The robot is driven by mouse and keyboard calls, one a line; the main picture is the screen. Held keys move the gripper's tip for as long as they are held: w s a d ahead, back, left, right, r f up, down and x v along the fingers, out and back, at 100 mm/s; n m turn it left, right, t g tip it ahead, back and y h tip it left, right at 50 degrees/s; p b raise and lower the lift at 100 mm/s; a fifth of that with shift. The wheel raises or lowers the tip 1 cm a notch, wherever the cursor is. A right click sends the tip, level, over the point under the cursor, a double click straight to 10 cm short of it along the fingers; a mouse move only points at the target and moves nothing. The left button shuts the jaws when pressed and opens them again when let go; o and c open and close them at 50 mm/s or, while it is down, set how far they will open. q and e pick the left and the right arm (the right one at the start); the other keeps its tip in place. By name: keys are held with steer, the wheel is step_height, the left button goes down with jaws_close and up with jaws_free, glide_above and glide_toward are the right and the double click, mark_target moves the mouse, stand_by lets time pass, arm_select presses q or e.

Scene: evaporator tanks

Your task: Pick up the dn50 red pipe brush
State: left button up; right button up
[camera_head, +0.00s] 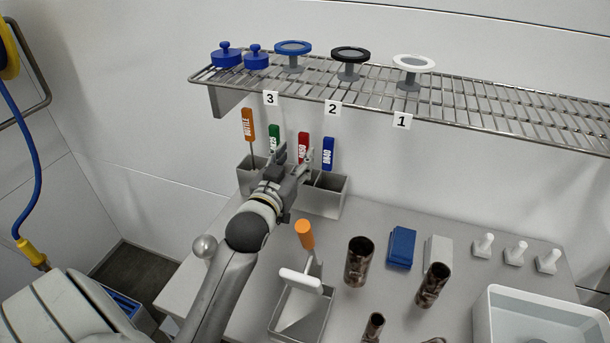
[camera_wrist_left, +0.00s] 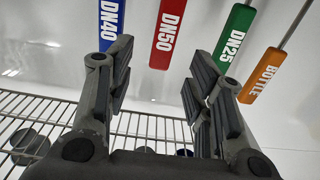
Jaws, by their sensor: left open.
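The red DN50 pipe brush (camera_head: 303,146) stands upright in the grey holders at the back of the table, its lower part hidden by my gripper. My left gripper (camera_head: 295,157) is open, its two fingers pointing at the brush handles. In the left wrist view, the red DN50 handle (camera_wrist_left: 168,35) shows beyond and between the open fingers (camera_wrist_left: 158,85); I see no contact. The blue DN40 brush (camera_head: 328,152) is to the right of it and the green DN25 brush (camera_head: 274,138) to the left. My right gripper is not in view.
An orange bottle brush (camera_head: 248,124) stands at the far left of the row. A wire shelf (camera_head: 460,98) with lids hangs above the holders (camera_head: 324,199). Brown pipe pieces (camera_head: 360,262), a blue block (camera_head: 401,247) and a white basin (camera_head: 540,319) occupy the table.

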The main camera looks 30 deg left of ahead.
mark_target(302, 145)
arm_select(q)
steer(key=shift+w+a, duration=0.1)
steer(key=shift+w, duration=0.7)
steer(key=x, duration=0.1)
steer(key=p+x, duration=0.1)
steer(key=x, duration=0.2)
steer(key=shift+w+a+f+p, duration=0.1)
steer(key=shift+w+a+p, duration=0.25)
steer(key=shift+p, duration=0.05)
steer(key=shift+w, duration=0.25)
steer(key=shift+c, duration=0.7)
jaws_close()
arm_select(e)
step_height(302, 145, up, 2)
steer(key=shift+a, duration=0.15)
